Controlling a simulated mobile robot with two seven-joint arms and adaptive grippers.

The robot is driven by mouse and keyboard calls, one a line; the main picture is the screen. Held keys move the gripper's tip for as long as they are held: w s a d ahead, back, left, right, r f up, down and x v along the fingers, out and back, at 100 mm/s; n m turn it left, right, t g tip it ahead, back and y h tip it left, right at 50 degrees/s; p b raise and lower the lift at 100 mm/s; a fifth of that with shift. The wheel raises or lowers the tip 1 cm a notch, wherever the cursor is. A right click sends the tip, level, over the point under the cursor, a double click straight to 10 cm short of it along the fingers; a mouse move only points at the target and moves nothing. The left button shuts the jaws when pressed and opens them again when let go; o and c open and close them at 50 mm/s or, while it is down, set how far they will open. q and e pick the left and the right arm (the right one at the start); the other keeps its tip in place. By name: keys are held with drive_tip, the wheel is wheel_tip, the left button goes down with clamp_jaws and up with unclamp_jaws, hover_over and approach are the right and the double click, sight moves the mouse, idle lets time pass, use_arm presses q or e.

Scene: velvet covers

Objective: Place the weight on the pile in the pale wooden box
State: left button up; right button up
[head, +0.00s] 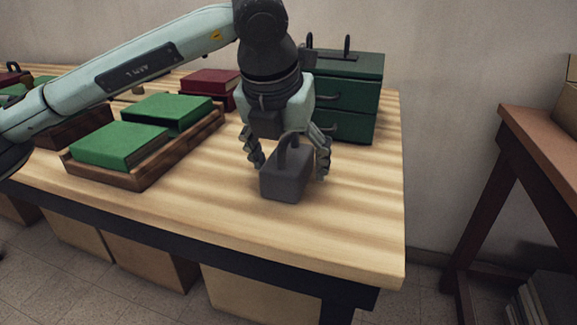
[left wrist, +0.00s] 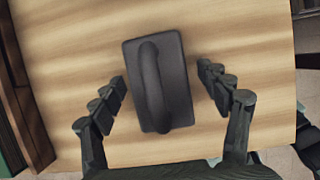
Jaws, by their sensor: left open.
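A dark grey block-shaped weight (head: 285,181) with a loop handle on top stands upright on the wooden table. My left gripper (head: 290,165) is open above and around it, one finger on each side. In the left wrist view the weight (left wrist: 174,95) lies between the open fingers (left wrist: 165,105), with a gap of bare wood on both sides. The pale wooden box and its pile cannot be made out in either view. My right gripper is in neither view.
A dark wooden tray (head: 68,165) with green books (head: 120,143) lies left of the weight. A green drawer cabinet (head: 345,95) and red books (head: 210,82) stand behind. The table's right and front parts are bare. Another wooden table (head: 545,135) stands at right across a gap.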

use_arm(q)
drive_tip(key=shift+c, duration=0.6)
clamp_jaws()
drive_tip(key=shift+w+r, duration=0.15)
drive_tip(key=shift+r, duration=0.05)
